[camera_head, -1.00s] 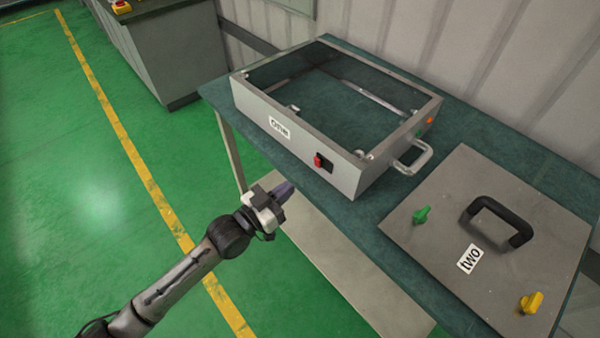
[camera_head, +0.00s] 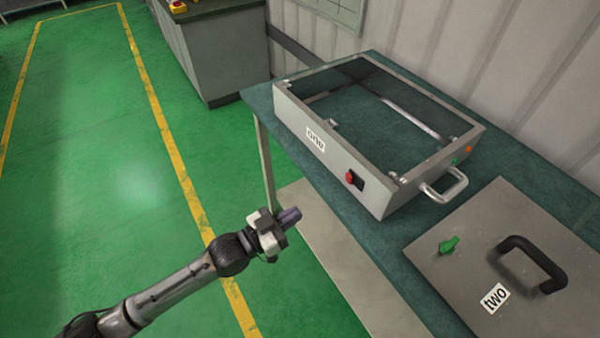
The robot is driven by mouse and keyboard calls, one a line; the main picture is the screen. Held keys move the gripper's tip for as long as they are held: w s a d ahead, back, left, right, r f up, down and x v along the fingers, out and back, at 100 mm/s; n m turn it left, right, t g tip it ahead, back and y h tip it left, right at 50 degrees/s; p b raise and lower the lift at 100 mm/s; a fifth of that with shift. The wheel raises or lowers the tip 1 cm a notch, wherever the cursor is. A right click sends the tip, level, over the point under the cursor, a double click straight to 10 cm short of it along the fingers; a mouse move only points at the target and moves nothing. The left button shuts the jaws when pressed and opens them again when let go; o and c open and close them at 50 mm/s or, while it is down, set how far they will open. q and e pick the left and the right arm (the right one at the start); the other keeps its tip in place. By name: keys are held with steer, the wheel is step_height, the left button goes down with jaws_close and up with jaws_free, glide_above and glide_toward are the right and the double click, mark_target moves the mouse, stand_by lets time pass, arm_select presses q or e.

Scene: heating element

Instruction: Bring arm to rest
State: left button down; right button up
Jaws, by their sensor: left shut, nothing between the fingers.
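My left arm comes in from the lower left, and my left gripper (camera_head: 289,216) is shut and empty. It hangs in the air over the green floor, in front of the table's near edge and apart from everything. My right gripper is not in view.
A dark green table (camera_head: 335,203) stands on the right. On it are an open-topped metal box labelled "one" (camera_head: 331,160) with a red switch (camera_head: 350,176), and a grey panel labelled "two" (camera_head: 466,277) with a black handle (camera_head: 535,262). A grey cabinet (camera_head: 222,55) stands behind. Open floor lies left.

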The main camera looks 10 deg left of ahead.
arm_select(q)
step_height(320, 180, down, 7)
steer(key=s+a+m+g+y, duration=0.1)
steer(key=g+y, duration=0.2)
steer(key=y, duration=0.2)
steer(key=s+a+r+n+y+p, duration=0.2)
steer(key=s+a+r+n+y, duration=0.2)
steer(key=s+a+r+y, duration=0.4)
steer(key=s+a+f+n+g+p, duration=0.25)
steer(key=s+f, duration=0.25)
steer(key=s, duration=0.6)
steer(key=s+a+f+n+g+p, duration=0.2)
steer(key=s+f+g+p, duration=0.15)
steer(key=s, duration=0.85)
step_height(320, 180, up, 37)
steer(key=p, duration=3.7)
steer(key=shift+w+d+y, duration=0.2)
steer(key=shift+w+y, duration=0.1)
